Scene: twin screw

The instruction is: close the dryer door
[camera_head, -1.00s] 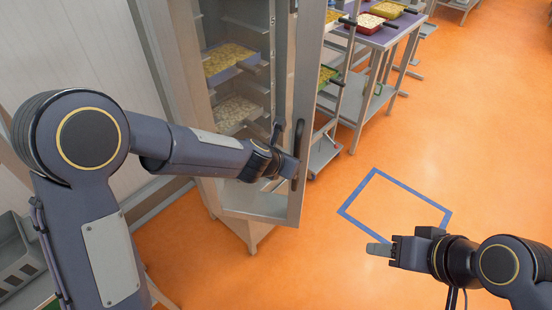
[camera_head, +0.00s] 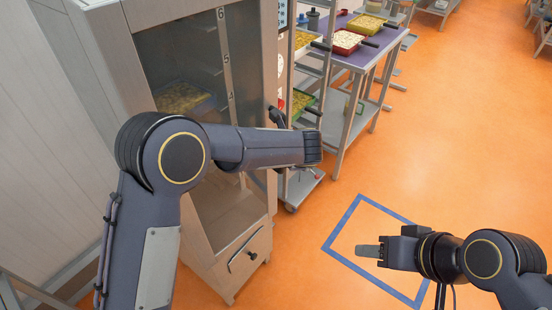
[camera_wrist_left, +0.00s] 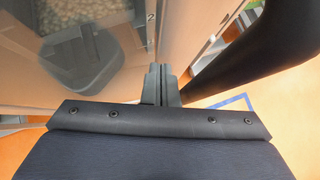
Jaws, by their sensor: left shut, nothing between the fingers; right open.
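The dryer (camera_head: 110,35) is a tall steel cabinet at the left of the head view. Its glazed door (camera_head: 250,50) stands nearly or fully closed; my left arm covers part of it, so I cannot tell which. A black handle (camera_head: 277,116) shows at the door's right edge. My left gripper is hidden behind its wrist in the head view. In the left wrist view my left gripper (camera_wrist_left: 160,80) is shut and empty, close to the door frame (camera_wrist_left: 190,35), with the dark curved handle (camera_wrist_left: 255,55) to its right. My right gripper (camera_head: 368,250) is open and empty above the floor.
A rack trolley (camera_head: 305,180) stands right beside the dryer. Behind it, a purple-topped table (camera_head: 375,45) holds food trays. A blue floor outline (camera_head: 345,215) lies near my right gripper. The orange floor (camera_head: 460,150) at right is clear.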

